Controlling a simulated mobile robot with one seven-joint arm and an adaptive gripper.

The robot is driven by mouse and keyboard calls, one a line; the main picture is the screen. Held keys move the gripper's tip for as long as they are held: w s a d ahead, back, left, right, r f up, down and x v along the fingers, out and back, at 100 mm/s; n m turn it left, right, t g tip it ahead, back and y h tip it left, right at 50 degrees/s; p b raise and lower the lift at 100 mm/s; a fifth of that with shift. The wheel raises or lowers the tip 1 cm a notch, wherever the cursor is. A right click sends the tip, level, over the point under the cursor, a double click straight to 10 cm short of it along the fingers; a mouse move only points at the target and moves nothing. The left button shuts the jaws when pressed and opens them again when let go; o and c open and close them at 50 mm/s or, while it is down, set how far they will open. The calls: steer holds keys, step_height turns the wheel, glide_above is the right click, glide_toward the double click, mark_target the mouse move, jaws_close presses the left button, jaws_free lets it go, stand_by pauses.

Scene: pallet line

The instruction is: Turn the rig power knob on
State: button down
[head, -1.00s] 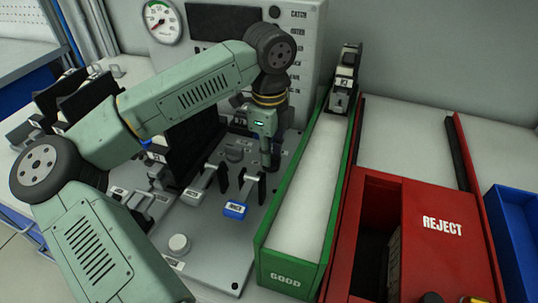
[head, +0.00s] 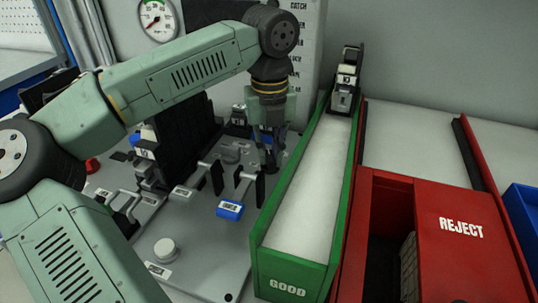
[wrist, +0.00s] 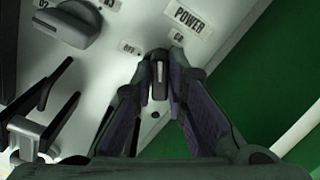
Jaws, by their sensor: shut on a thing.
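The power knob (wrist: 159,74) is a small dark knob with a pale pointer line, on the grey rig plate (wrist: 95,75). In the wrist view its line points roughly straight up, between the "OFF" label (wrist: 130,48) and the "GO" label (wrist: 179,37), under the "POWER" label (wrist: 188,18). My gripper (wrist: 159,82) is shut on the knob, with one dark finger on each side. In the head view my gripper (head: 268,165) points down at the plate's right edge, and its fingers hide the knob.
A larger grey knob (wrist: 80,26) and dark levers (wrist: 60,125) stand near the power knob. The green GOOD chute (head: 262,225) runs close along the plate's right side. The red REJECT bin (head: 450,235) is further right. Black upright parts (head: 185,140) stand left of my gripper.

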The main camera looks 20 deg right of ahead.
mark_target(270, 154)
steer(key=m, duration=0.6)
steer(key=shift+d+b, duration=0.15)
steer(key=shift+b, duration=0.25)
stand_by(0.3)
steer(key=c, duration=1.6)
jaws_free()
step_height(270, 154, up, 12)
